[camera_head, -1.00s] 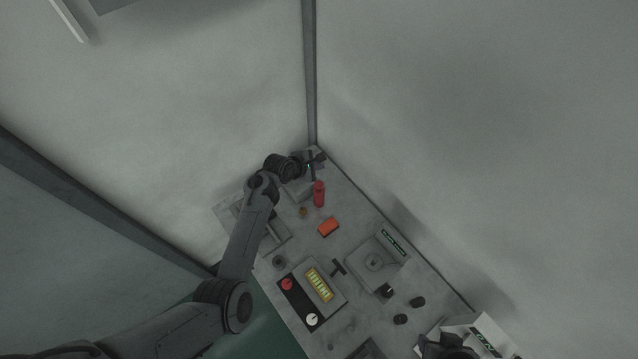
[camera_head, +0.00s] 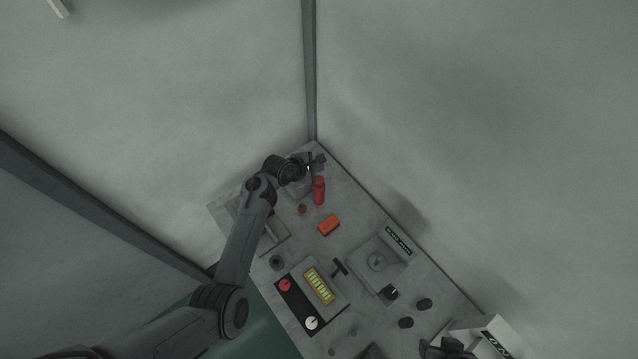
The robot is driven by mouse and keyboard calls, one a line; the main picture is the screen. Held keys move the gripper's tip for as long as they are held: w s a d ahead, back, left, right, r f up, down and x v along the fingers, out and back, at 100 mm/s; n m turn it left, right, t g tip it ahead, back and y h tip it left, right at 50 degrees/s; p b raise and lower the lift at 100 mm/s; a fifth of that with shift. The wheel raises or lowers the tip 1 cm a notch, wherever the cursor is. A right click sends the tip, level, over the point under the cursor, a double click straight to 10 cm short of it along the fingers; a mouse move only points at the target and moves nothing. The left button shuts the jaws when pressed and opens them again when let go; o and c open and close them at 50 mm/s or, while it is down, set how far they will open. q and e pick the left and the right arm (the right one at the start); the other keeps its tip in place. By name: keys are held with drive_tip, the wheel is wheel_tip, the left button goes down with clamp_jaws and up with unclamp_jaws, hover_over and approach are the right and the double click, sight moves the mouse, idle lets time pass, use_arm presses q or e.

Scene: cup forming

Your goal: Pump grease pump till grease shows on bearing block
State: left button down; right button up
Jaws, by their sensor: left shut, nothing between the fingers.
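My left gripper (camera_head: 314,165) is at the far corner of the table, small in the picture. It is shut and empty, just beyond a red cylinder (camera_head: 319,191) that stands upright. I cannot tell if it touches anything. A low grey block (camera_head: 297,189) sits beside the cylinder, partly behind my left wrist. A small brass-brown piece (camera_head: 302,209) is in front of it. I cannot tell which of these is the grease pump or the bearing block, and no grease can be made out. A dark shape at the bottom right edge looks like my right gripper (camera_head: 447,347), cut off; its fingers are unclear.
The grey table (camera_head: 350,215) holds an orange block (camera_head: 329,225), a panel with red and white knobs (camera_head: 296,304), a yellow-framed strip (camera_head: 319,285), a square grey fixture (camera_head: 376,262) and dark round pieces (camera_head: 424,304). A white box (camera_head: 497,337) stands at the bottom right. Walls meet behind the far corner.

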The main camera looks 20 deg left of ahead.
sight(319, 180)
use_arm(q)
drive_tip(key=shift+f+b, duration=0.5)
drive_tip(key=shift+f, duration=0.4)
drive_tip(key=shift+f+b, duration=0.4)
drive_tip(key=shift+f, duration=0.55)
use_arm(e)
wheel_tip(319, 180, down, 3)
drive_tip(key=shift+r, duration=0.1)
drive_tip(key=shift+a, duration=0.1)
use_arm(q)
drive_tip(key=shift+f, duration=0.3)
drive_tip(key=shift+f, duration=0.2)
